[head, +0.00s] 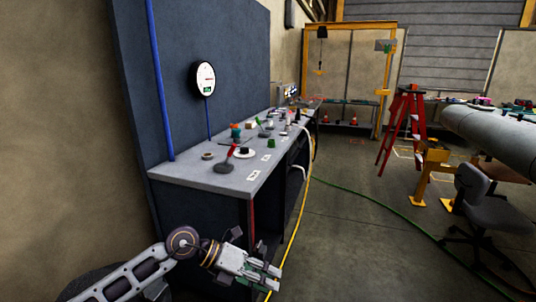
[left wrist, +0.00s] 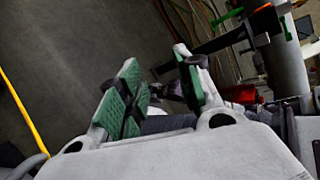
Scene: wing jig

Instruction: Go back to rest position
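My left gripper (head: 268,275) is low in the head view, in front of the near end of the workbench and below its top. In the left wrist view its two green-padded fingers (left wrist: 160,88) stand apart with a clear gap, and I see nothing held between them. The left arm comes in from the lower left. My right gripper cannot be made out in either view.
The grey workbench (head: 210,180) carries small tools and parts. A yellow hose (head: 296,222) and a green hose (head: 375,200) lie on the floor. A red ladder (head: 403,125), an office chair (head: 480,200) and a large grey cylinder (head: 490,130) stand right. The middle floor is mostly clear.

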